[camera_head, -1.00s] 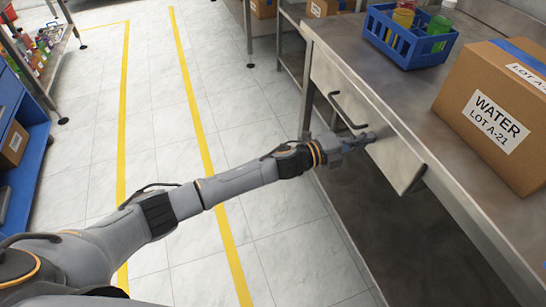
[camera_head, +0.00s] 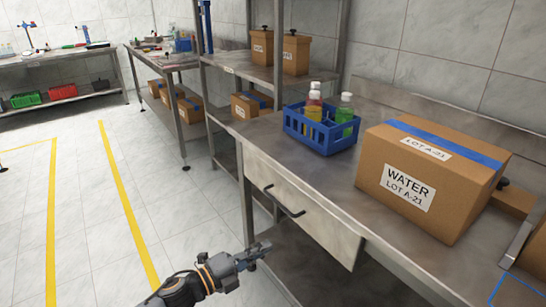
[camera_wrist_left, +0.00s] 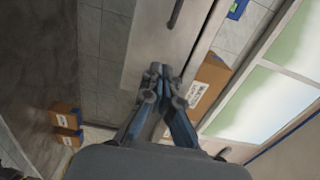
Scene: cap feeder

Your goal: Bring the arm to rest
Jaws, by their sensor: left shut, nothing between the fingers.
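My left gripper (camera_head: 262,248) is at the bottom of the head view, in front of and below the drawer handle (camera_head: 285,205). It holds nothing, and its fingers are shut together in the left wrist view (camera_wrist_left: 162,70). The drawer front (camera_head: 310,222) of the metal bench is beyond it, with a gap to the fingers visible in the head view. The handle also shows at the top of the left wrist view (camera_wrist_left: 175,14). Most of my left arm is below the head view. My right gripper is not in view.
The metal bench (camera_head: 270,130) carries a blue crate (camera_head: 320,140) with bottles and a cardboard WATER box (camera_head: 430,180). A metal shelf (camera_head: 260,75) with boxes stands behind. The tiled floor (camera_head: 100,235) with yellow lines at left is clear.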

